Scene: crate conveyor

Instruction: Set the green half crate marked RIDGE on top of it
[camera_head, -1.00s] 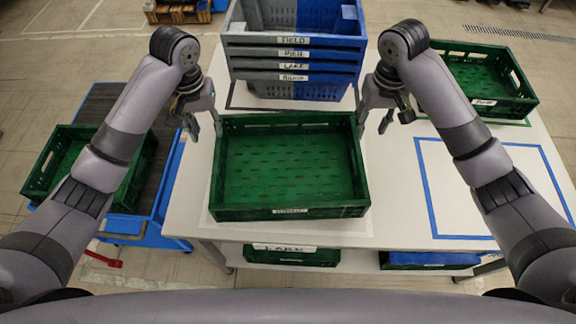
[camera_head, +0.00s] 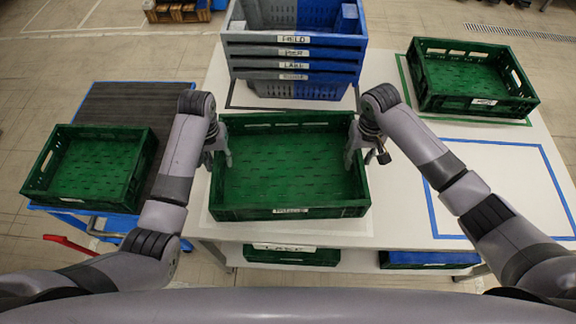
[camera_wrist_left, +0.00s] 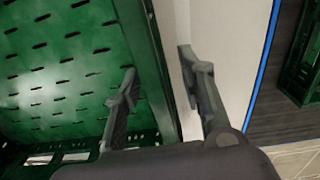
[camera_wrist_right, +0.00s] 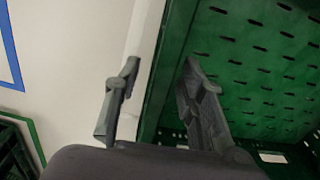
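A large green crate (camera_head: 250,212) stands in the middle of the table; the small label on its front is not legible. My left gripper (camera_head: 218,160) is open over its left wall, one finger inside and one outside, as the left wrist view (camera_wrist_left: 157,62) shows. My right gripper (camera_head: 360,158) is open and straddles the right wall likewise, seen in the right wrist view (camera_wrist_right: 162,64). Smaller green crates are at the left (camera_head: 100,204), on a cart, and at the right (camera_head: 455,103), on the table. I cannot read RIDGE on either.
A stack of grey-and-blue crates (camera_head: 260,68) stands behind the middle crate. A blue taped outline (camera_head: 432,205) at the table's right is empty. Crates sit on the shelf below, one green (camera_head: 265,258) and one blue (camera_head: 430,260). The dark cart top (camera_head: 130,100) is clear behind its crate.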

